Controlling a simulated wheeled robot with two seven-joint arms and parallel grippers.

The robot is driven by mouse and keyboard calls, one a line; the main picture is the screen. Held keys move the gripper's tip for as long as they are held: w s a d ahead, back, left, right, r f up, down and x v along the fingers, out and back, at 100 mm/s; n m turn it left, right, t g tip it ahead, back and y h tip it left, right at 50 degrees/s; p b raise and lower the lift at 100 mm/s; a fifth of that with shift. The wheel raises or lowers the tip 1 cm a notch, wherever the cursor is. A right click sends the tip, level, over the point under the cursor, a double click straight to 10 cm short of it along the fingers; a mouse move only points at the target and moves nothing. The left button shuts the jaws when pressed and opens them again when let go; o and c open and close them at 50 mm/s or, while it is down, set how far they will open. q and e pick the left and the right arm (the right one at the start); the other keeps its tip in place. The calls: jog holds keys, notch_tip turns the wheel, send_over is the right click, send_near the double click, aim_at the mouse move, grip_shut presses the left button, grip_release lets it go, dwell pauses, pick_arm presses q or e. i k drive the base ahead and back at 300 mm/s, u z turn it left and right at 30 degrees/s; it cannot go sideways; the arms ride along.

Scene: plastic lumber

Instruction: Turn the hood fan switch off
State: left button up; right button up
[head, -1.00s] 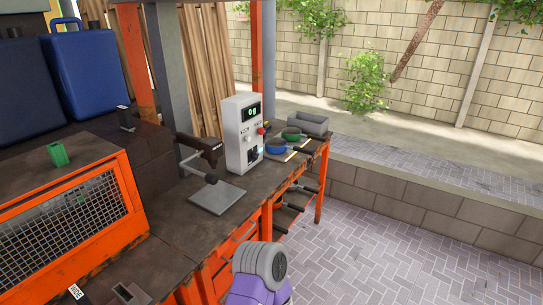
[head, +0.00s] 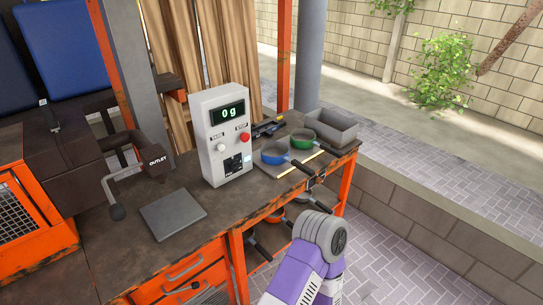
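No switch marked as the hood fan's can be made out. A light grey control box (head: 208,140) stands upright on the dark workbench (head: 205,235). Its green display (head: 228,112) reads "0 g". Below the display are a white knob (head: 221,147), a red knob (head: 244,136) and a dark panel (head: 233,165) whose details are too small to read. Part of a purple and grey arm of mine rises from the bottom, in front of the bench. Neither of my grippers shows.
A flat grey plate (head: 172,213) lies on the bench. Blue (head: 275,153) and green (head: 303,138) pans and a grey bin (head: 332,128) are right of the box. An orange mesh-sided unit (head: 20,215) is at left. Paved floor (head: 400,255) is open at right.

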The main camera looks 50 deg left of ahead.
aim_at(235, 166)
jog(key=i, duration=0.85)
jog(key=u, duration=2.4)
